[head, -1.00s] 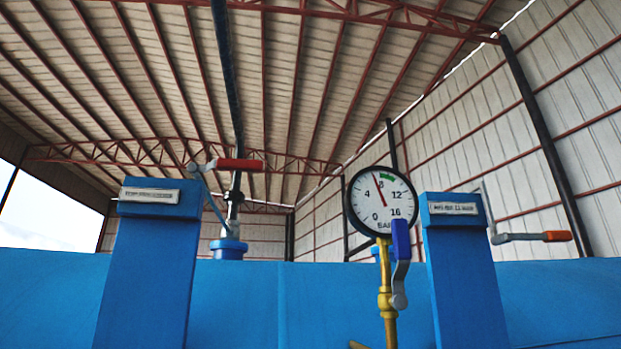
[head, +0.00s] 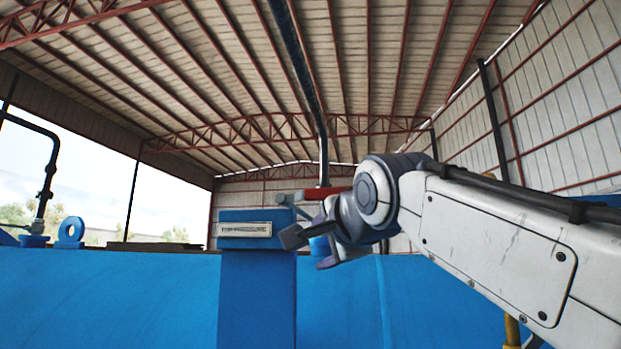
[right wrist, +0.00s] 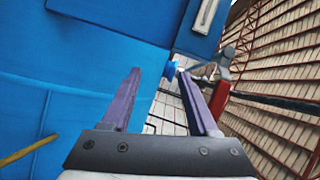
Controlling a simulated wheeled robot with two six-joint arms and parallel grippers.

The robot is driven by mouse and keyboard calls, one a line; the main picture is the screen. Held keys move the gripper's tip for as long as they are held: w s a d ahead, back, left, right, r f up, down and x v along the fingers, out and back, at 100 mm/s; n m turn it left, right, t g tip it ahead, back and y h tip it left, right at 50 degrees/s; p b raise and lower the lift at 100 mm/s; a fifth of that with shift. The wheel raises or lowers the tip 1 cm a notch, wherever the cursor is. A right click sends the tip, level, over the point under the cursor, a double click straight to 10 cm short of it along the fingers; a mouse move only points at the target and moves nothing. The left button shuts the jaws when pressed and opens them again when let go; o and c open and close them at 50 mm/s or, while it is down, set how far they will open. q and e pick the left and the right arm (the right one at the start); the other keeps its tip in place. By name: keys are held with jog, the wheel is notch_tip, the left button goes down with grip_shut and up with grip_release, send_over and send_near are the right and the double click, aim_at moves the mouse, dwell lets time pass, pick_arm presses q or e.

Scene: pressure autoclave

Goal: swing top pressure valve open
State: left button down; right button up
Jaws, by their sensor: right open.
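The top valve's lever has a red grip (head: 324,193), which lies roughly level above the blue tank in the head view. A grey joint (head: 284,198) is at its left end, and my right arm hides part of the valve. My right gripper (head: 308,250) is open and empty, in front of and below the lever in the picture. In the right wrist view, the red grip (right wrist: 219,98) shows just right of the right finger of my gripper (right wrist: 158,72), not between the fingers. I cannot tell whether they touch. My left gripper is out of view.
A blue post (head: 256,300) with a white label stands beside the fingers on the left. The blue tank top (head: 110,295) fills the lower picture. A lifting eye (head: 70,233) and dark pipe (head: 47,180) are at the far left. A yellow pipe (head: 512,330) shows below my arm.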

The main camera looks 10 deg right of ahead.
aim_at(333, 191)
jog(key=d+r+m, duration=0.1)
jog(key=r, duration=0.2)
jog(key=s+d+r+m+t+h+p, duration=0.1)
jog(key=r, duration=0.2)
jog(key=d+r+m+t, duration=0.1)
jog(key=r, duration=0.3)
jog(key=shift+s+d+p, duration=0.15)
jog(key=shift+d+p, duration=0.1)
jog(key=shift+p, duration=0.05)
jog(key=w+p, duration=0.4)
jog(key=w, duration=0.4)
jog(key=shift+w+p, duration=0.2)
jog(key=shift+p, duration=0.2)
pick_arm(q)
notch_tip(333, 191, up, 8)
pick_arm(e)
jog(key=shift+w+f, duration=0.2)
jog(key=shift+w, duration=0.5)
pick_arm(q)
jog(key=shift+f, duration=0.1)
pick_arm(e)
grip_shut()
